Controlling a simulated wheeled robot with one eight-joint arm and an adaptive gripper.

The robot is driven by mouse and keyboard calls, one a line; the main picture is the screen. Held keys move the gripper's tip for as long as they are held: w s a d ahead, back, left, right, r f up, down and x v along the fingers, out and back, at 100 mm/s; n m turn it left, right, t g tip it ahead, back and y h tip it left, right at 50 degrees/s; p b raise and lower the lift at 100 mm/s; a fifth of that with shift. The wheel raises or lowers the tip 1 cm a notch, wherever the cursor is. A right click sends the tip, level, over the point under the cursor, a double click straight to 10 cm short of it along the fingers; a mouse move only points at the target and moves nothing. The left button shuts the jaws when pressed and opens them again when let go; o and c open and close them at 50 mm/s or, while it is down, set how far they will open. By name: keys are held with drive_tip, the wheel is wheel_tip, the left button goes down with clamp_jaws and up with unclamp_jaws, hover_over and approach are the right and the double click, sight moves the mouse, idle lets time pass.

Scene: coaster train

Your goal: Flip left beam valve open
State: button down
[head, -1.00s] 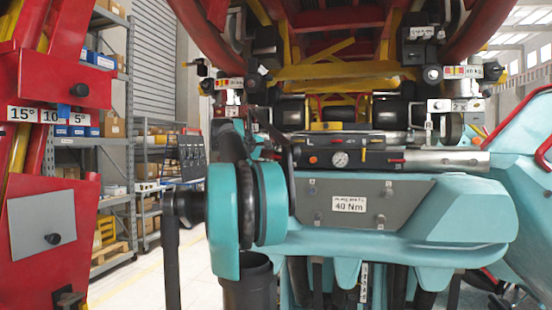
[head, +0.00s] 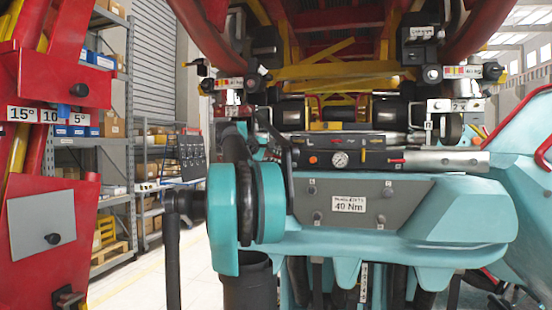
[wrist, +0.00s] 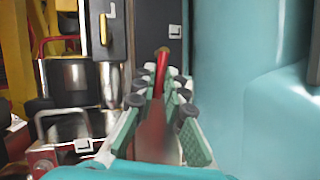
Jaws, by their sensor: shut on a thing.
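In the wrist view, a red valve lever (wrist: 161,66) stands between the pads of my gripper (wrist: 160,88), against a dark panel (wrist: 158,28). A small brass-coloured fitting (wrist: 175,58) is beside the lever's upper end. In the head view, my gripper is hidden behind my own teal arm joint, so the grip does not show there.
A dark valve panel with a round gauge (head: 340,159) is in the middle of the head view, above a grey plate marked 40 Nm (head: 349,204). A red frame (head: 55,235) stands at left. A smooth teal body (wrist: 235,80) is close on the gripper's right.

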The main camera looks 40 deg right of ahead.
drive_tip(key=shift+a+f+n+h, duration=0.1)
drive_tip(key=shift+f+n+h, duration=0.35)
drive_tip(key=shift+n+h, duration=0.4)
drive_tip(key=c, duration=1.6)
unclamp_jaws()
drive_tip(key=shift+w, duration=0.1)
drive_tip(key=shift+a, duration=0.1)
drive_tip(key=v, duration=1.1)
drive_tip(key=shift+a+r, duration=0.25)
drive_tip(key=shift+a, duration=0.15)
